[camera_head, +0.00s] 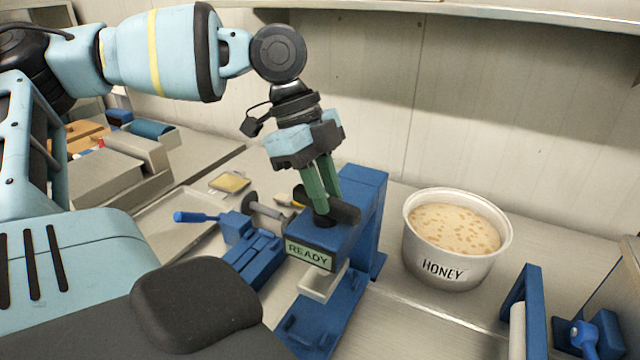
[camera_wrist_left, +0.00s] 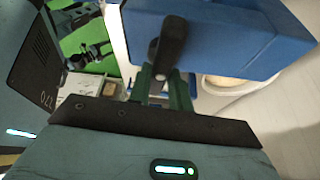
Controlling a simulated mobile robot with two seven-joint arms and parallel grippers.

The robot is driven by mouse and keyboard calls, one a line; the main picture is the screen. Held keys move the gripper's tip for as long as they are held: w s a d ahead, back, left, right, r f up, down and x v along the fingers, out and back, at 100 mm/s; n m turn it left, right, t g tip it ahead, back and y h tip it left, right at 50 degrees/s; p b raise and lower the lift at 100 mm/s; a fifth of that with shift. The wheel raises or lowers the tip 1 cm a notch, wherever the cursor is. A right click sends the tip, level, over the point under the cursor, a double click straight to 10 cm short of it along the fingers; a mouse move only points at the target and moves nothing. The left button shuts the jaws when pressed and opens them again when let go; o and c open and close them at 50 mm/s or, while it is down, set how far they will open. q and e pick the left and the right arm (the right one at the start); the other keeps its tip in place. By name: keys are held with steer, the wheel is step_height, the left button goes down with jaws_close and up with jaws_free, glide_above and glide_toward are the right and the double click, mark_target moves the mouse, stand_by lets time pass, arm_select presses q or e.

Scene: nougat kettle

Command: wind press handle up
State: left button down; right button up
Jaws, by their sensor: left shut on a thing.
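The blue press (camera_head: 365,200) stands on the counter near the middle of the head view, with a green READY sign (camera_head: 309,254) on its front. Its dark handle (camera_head: 345,211) sits on top of the press head. My left gripper (camera_head: 324,200) points down from above, its green fingers shut on the handle. In the left wrist view the dark handle (camera_wrist_left: 172,45) rises between the gripper's fingers (camera_wrist_left: 163,78) against the blue press top (camera_wrist_left: 225,35). The fingers hide part of the handle's base. A pale block (camera_head: 323,284) shows under the press head. My right gripper is not in view.
A pot labelled HONEY (camera_head: 445,272) stands close to the right of the press. A blue device with a lever (camera_head: 250,250) and a tray (camera_head: 170,235) lie to the left. Another blue frame (camera_head: 530,300) stands at the lower right. A shelf (camera_head: 480,12) runs along the wall above.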

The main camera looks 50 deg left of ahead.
arm_select(q)
steer(key=n+t, duration=0.1)
steer(key=n, duration=0.2)
steer(key=shift+r+p, duration=0.15)
steer(key=shift+p, duration=0.2)
steer(key=n+t+y, duration=0.1)
steer(key=n, duration=0.1)
steer(key=shift+n, duration=0.3)
steer(key=n, duration=0.2)
steer(key=shift+n+t+y+p, duration=0.3)
steer(key=shift+t+y+p, duration=0.1)
steer(key=shift+n+t+y, duration=0.3)
steer(key=shift+n+y, duration=0.2)
steer(key=shift+n, duration=1.1)
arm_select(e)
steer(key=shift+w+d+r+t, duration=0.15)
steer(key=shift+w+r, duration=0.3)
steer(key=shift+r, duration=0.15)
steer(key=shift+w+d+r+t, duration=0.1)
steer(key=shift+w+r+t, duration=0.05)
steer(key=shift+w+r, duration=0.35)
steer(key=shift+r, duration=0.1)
arm_select(q)
steer(key=c, duration=1.3)
jaws_free()
